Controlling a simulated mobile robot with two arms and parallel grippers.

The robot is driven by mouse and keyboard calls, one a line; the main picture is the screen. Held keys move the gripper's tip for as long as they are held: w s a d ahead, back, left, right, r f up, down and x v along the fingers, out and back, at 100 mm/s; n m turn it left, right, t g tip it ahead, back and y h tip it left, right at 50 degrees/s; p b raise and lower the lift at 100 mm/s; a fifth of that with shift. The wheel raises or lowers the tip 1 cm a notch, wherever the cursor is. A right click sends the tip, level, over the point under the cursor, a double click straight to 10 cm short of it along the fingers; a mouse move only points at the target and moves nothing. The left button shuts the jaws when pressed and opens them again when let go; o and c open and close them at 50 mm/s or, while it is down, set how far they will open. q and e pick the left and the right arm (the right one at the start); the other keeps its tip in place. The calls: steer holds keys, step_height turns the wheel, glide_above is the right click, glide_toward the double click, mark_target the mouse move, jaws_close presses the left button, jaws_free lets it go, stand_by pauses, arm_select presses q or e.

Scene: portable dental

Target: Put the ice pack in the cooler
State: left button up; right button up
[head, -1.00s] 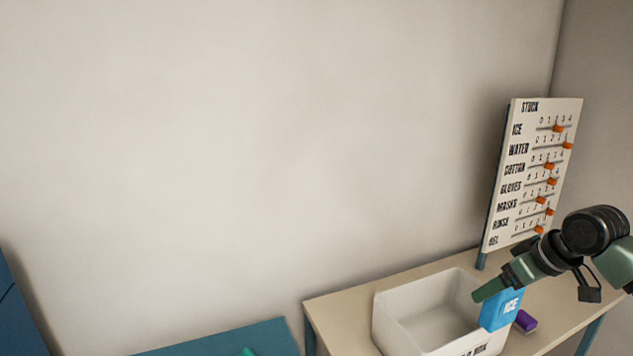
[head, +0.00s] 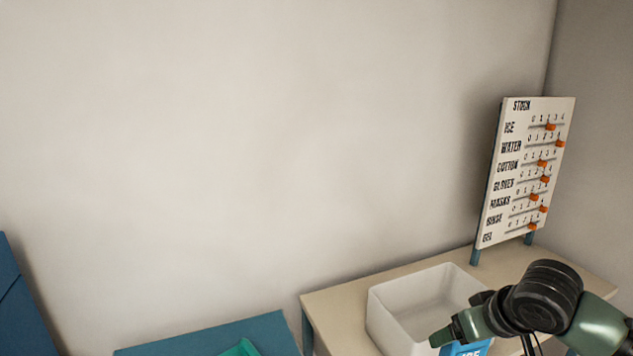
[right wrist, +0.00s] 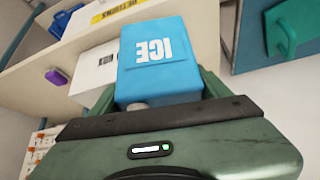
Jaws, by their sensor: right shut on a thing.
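My right gripper (head: 442,338) is shut on the blue ice pack (head: 467,349), which is marked ICE. In the head view it is low at the bottom edge, in front of the open white bin (head: 376,315), and the pack is partly cut off. In the right wrist view the ice pack (right wrist: 152,75) sits between the fingers, its lettering upside down. My left gripper is not in view.
The right wrist view shows a purple object (right wrist: 57,77) and a teal panel with a handle (right wrist: 287,38).

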steer(key=s+a+f+m+h, duration=0.1)
steer(key=s+a+m, duration=0.1)
steer(key=s+a, duration=0.5)
steer(key=shift+s+a+f, duration=0.3)
steer(key=shift+s+a, duration=0.1)
steer(key=shift+s, duration=0.7)
steer(key=shift+a+f, duration=0.1)
